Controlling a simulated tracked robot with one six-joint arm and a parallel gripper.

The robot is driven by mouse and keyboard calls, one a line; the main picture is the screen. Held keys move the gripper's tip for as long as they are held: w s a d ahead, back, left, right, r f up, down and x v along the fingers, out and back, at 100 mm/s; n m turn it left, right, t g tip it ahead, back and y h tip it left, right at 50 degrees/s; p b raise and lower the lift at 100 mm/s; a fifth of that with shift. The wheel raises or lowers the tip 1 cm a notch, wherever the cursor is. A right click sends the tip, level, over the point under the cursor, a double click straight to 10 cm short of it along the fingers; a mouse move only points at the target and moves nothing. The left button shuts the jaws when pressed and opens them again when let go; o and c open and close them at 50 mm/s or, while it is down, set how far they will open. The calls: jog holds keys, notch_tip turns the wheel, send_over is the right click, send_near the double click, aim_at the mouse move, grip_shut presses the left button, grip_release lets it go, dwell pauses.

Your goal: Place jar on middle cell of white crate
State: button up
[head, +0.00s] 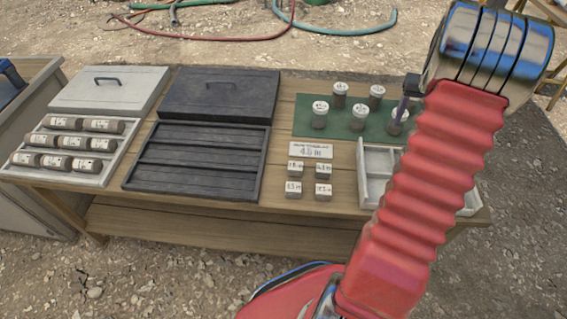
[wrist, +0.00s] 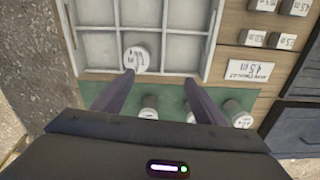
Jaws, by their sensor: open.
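Several grey jars with white labelled lids stand upright on a green mat (head: 300,123). My gripper (wrist: 160,82) is open and empty, pointing down above the mat. One fingertip appears beside that jar's lid, and the lid is not centred between the fingers. In the head view, a finger of my gripper (head: 402,108) shows right at that jar.
Other jars (head: 359,117) stand close by on the mat. Several small labelled blocks (head: 295,168) and a sign (head: 311,150) lie left of the crate. A dark slotted tray (head: 190,180) and a white tray of lying jars (head: 110,165) are further left.

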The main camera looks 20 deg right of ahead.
jog(key=w+a+r+n+t, duration=0.1)
jog(key=a+r, duration=0.3)
jog(key=a, duration=0.5)
jog(key=w+a+r+n+t+h, duration=0.1)
jog(key=a+r, duration=0.4)
jog(key=a, duration=0.4)
jog(key=w+a+r+n, duration=0.1)
jog(key=a+r, duration=0.3)
jog(key=a, duration=0.5)
jog(key=s+a+n+t, duration=0.1)
jog(key=s+a, duration=0.3)
jog(key=a, duration=0.3)
jog(key=s+a+n+t+y, duration=0.1)
jog(key=s+a, duration=0.3)
jog(key=a, duration=0.3)
jog(key=s+a+n+t, duration=0.1)
jog(key=s+a+n, duration=0.1)
jog(key=s+a, duration=0.2)
jog(key=a, duration=0.3)
jog(key=shift+s+a+r, duration=0.15)
jog(key=shift+r, duration=0.2)
